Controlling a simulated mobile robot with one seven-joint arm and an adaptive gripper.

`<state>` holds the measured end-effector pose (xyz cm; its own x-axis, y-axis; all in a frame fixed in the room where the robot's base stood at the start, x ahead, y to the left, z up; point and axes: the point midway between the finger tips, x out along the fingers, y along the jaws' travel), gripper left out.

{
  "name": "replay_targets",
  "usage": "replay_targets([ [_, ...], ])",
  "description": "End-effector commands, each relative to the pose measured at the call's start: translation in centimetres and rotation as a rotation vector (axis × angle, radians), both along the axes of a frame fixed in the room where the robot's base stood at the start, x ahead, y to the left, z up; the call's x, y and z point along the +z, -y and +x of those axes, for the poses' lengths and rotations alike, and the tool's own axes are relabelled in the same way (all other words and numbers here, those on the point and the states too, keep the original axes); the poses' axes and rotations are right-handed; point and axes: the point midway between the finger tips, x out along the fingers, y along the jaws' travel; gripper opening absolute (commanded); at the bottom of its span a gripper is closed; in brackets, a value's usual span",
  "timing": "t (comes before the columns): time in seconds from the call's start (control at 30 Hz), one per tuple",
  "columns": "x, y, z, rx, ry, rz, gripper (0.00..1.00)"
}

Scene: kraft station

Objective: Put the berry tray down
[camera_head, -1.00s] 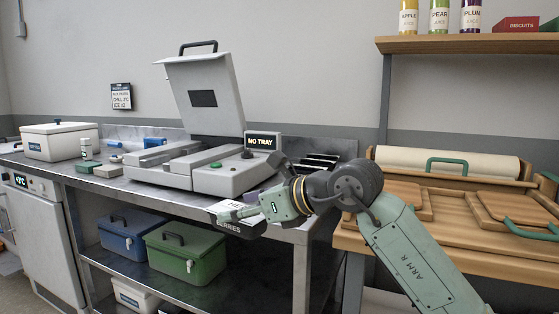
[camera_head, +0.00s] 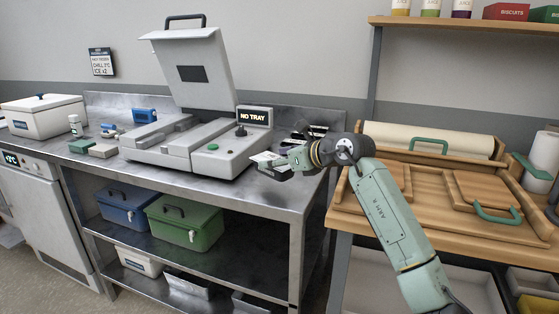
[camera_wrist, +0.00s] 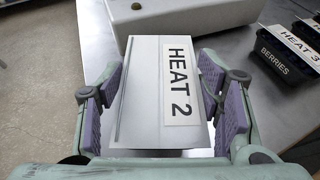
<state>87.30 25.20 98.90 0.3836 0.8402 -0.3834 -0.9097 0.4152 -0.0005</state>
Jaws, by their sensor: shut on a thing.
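My gripper (camera_wrist: 162,100) is shut on a tray (camera_wrist: 140,90) with a pale lid and a white "HEAT 2" label, one purple-padded finger on each side. In the head view my gripper (camera_head: 287,160) holds this tray (camera_head: 268,160) near the right front of the steel counter (camera_head: 250,192). I cannot tell whether its underside touches the counter. A black tray marked "BERRIES" (camera_wrist: 285,65), with a "HEAT 3" label, sits on the counter to the right in the wrist view.
The grey sealing machine (camera_head: 185,150) has its lid raised, and its display (camera_head: 254,117) reads "NO TRAY". It stands left of my gripper. More dark trays (camera_head: 310,132) are behind my gripper. A wooden bench (camera_head: 400,215) with boards is to the right.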

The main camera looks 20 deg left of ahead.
Motion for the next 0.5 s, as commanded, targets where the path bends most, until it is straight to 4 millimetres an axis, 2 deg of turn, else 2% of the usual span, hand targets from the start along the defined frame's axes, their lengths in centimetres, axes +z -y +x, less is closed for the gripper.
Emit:
replay_targets([
  [0.1, 0.1, -0.3, 1.9, 0.000, -0.002, 0.002, 0.27],
  [0.2, -0.1, -0.4, 2.5, 0.002, 0.000, 0.002, 0.27],
  [0.5, -3.4, -0.3, 2.6, 0.001, -0.001, 0.004, 0.27],
])
